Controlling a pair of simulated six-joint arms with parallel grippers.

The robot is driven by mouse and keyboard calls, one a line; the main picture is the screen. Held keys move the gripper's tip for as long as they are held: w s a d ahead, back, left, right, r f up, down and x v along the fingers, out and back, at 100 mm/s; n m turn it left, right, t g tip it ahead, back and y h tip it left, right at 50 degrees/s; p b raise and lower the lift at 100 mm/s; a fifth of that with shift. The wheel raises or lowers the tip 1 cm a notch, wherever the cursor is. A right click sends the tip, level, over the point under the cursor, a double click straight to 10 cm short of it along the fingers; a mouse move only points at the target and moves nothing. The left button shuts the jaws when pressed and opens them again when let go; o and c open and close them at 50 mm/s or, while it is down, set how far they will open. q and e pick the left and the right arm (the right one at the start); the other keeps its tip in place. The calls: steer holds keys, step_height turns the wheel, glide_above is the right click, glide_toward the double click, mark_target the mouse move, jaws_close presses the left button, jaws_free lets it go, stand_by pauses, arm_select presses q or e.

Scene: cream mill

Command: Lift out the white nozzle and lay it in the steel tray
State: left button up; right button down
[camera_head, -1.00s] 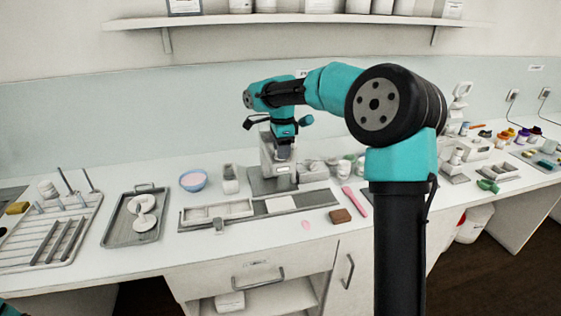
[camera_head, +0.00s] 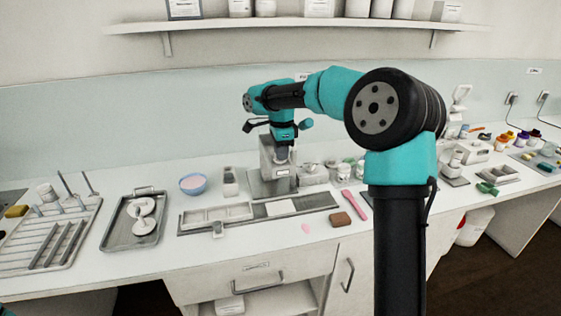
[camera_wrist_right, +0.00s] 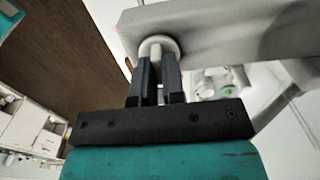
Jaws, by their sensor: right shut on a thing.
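The white nozzle (camera_wrist_right: 157,48) shows in the right wrist view as a pale stem with a round flange under the grey-white head of the mill (camera_wrist_right: 215,30). My right gripper (camera_wrist_right: 156,75) is shut on it, with a dark finger on each side. In the head view my right gripper (camera_head: 282,154) points down at the mill (camera_head: 272,178), and the nozzle is too small to make out there. The steel tray (camera_head: 121,228) lies on the counter at the left, with round white parts (camera_head: 144,212) in it. My left gripper is not in view.
A wire rack (camera_head: 45,245) stands left of the tray. A pink tool (camera_head: 352,199) and brown block (camera_head: 341,219) lie at the right. A shelf (camera_head: 300,25) hangs above.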

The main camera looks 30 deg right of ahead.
step_height(320, 180, up, 10)
stand_by(0.6)
steer(key=shift+r, duration=0.15)
stand_by(0.3)
step_height(320, 180, up, 7)
stand_by(1.1)
steer(key=shift+f, duration=0.2)
